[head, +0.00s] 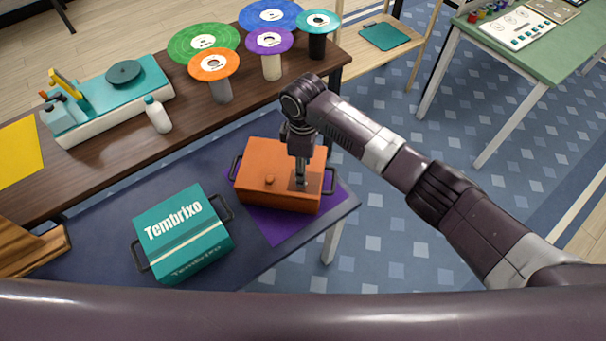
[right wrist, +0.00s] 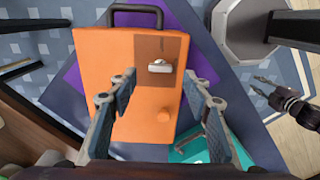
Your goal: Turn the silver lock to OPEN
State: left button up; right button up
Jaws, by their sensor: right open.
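The orange box (head: 258,164) stands on the dark table with its lid shut. The right wrist view shows the silver lock (right wrist: 160,66), a small bar lying crosswise on a brown patch (right wrist: 148,46) of the lid. An orange knob (right wrist: 164,115) sits apart from it. My right gripper (head: 301,181) points down over the patch; in its own view the open fingers (right wrist: 160,77) stand either side of the lock, with nothing between them. In the head view the gripper hides the lock. My left gripper (right wrist: 262,86) shows only at the wrist view's right edge, its fingers apart and empty.
The box has dark side handles (head: 331,180) and stands on a purple mat (head: 272,228). A teal Tembrixo box (head: 184,235) is to its left. Behind, a brown bench (head: 125,135) holds coloured discs on stands and a white bottle (head: 157,114).

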notch_tip(320, 180, up, 8)
jog(key=shift+f, duration=0.1)
dwell(0.5)
